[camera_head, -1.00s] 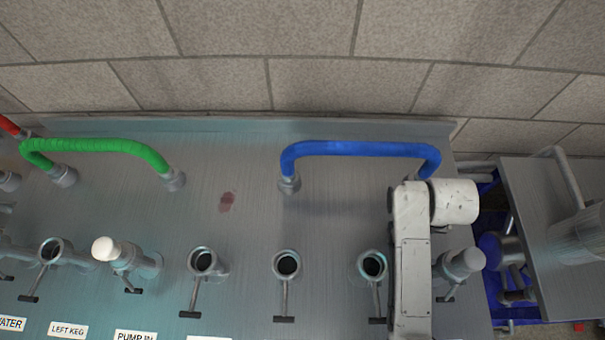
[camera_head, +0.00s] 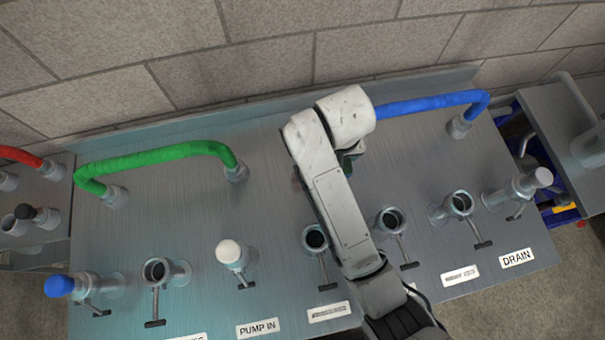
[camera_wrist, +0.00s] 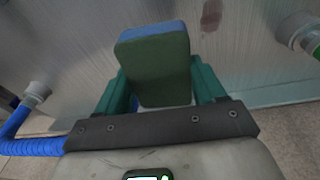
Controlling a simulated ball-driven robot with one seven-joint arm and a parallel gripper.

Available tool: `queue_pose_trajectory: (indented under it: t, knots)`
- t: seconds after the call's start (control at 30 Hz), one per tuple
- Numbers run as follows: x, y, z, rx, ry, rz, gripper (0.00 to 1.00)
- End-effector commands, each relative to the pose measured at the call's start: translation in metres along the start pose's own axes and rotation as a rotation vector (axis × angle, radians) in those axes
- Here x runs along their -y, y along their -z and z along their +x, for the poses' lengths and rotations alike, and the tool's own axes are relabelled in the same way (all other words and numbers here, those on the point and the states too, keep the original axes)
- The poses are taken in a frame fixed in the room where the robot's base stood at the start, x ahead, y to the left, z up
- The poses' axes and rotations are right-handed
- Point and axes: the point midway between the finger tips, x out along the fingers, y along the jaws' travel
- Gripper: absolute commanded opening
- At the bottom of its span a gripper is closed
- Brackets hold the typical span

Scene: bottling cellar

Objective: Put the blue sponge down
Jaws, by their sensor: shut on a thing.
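The blue sponge (camera_wrist: 153,60) shows in the wrist view as a block with a dark green face and a blue far edge. My gripper (camera_wrist: 158,82) is shut on it, with a teal finger on each side. The steel panel (camera_wrist: 80,45) lies beyond the sponge; whether they touch cannot be told. In the head view my arm covers the sponge and most of my gripper (camera_head: 350,165), which is over the middle of the panel (camera_head: 270,155). A reddish stain (camera_wrist: 210,14) shows on the panel at the top of the wrist view.
A green hose (camera_head: 160,155) arches at the left and a blue hose (camera_head: 430,103) at the right. Several valve stubs with handles line the panel's front, above labels such as DRAIN (camera_head: 517,258). A side table (camera_head: 550,120) stands at the right. Bare panel lies right of my arm.

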Motion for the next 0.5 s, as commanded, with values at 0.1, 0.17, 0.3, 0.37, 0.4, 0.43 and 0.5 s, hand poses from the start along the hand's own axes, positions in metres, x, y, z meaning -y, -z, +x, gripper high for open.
queue_pose_trajectory:
  t: [0.1, 0.17, 0.3, 0.37, 0.4, 0.43, 0.5]
  knots:
    - [0.031, 0.005, -0.026, -0.004, 0.005, -0.043, 0.41]
    - [0.045, 0.006, -0.034, -0.006, 0.007, -0.061, 0.41]
    - [0.076, 0.004, -0.038, -0.007, 0.008, -0.102, 0.41]
    - [0.079, 0.001, -0.027, -0.006, 0.007, -0.105, 0.41]
    - [0.080, 0.001, -0.022, -0.006, 0.007, -0.105, 0.41]
    - [0.081, 0.000, -0.019, -0.006, 0.007, -0.106, 0.41]
    - [0.082, -0.002, -0.009, -0.006, 0.007, -0.106, 0.41]
